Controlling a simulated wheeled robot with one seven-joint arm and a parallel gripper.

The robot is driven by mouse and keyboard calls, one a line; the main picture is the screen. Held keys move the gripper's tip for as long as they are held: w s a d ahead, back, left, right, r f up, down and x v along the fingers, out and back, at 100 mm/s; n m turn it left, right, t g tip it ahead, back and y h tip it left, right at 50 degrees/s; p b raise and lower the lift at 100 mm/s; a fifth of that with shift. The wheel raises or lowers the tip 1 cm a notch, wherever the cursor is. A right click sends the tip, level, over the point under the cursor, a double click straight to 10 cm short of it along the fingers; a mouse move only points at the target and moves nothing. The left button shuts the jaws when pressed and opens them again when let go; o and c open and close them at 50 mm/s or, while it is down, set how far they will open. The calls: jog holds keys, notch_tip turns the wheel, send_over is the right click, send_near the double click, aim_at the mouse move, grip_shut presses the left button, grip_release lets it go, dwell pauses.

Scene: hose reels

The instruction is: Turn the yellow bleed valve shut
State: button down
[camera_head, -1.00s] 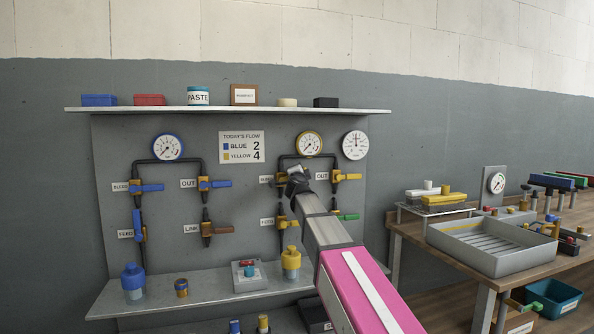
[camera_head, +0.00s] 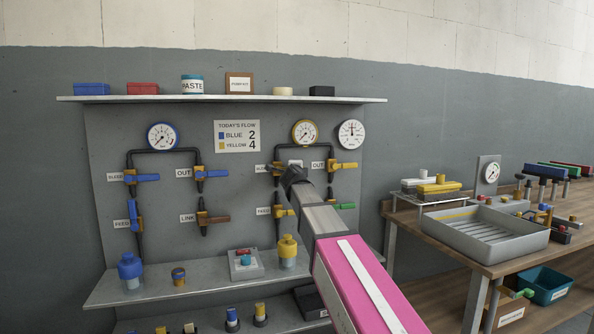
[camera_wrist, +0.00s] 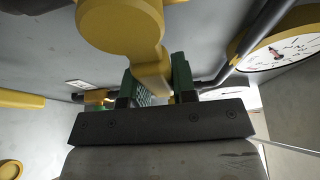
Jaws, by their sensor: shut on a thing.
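The yellow bleed valve (camera_head: 276,168) is at the upper left of the yellow pipe loop, beside a partly hidden label in the head view. My gripper (camera_head: 291,171) is at this valve and covers most of its handle. In the wrist view a yellow handle (camera_wrist: 150,72) runs down between the green-padded fingers of my gripper (camera_wrist: 157,82), which are shut on it. The handle's exact angle is hidden in the head view.
The yellow out valve (camera_head: 342,166) is close on the right. The yellow feed valve (camera_head: 283,212) and a green-handled valve (camera_head: 343,206) are below. A yellow-rimmed gauge (camera_head: 305,132) is above. The blue loop's valves are on the left. A bench with a grey tray (camera_head: 484,231) stands right.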

jog(key=shift+f, duration=0.1)
jog(key=c, duration=0.9)
grip_release()
jog(key=shift+s, duration=0.1)
jog(key=s, duration=0.7)
jog(key=s+a, duration=0.1)
jog(key=s, duration=0.2)
jog(key=shift+s+a, duration=0.1)
jog(key=shift+s, duration=0.2)
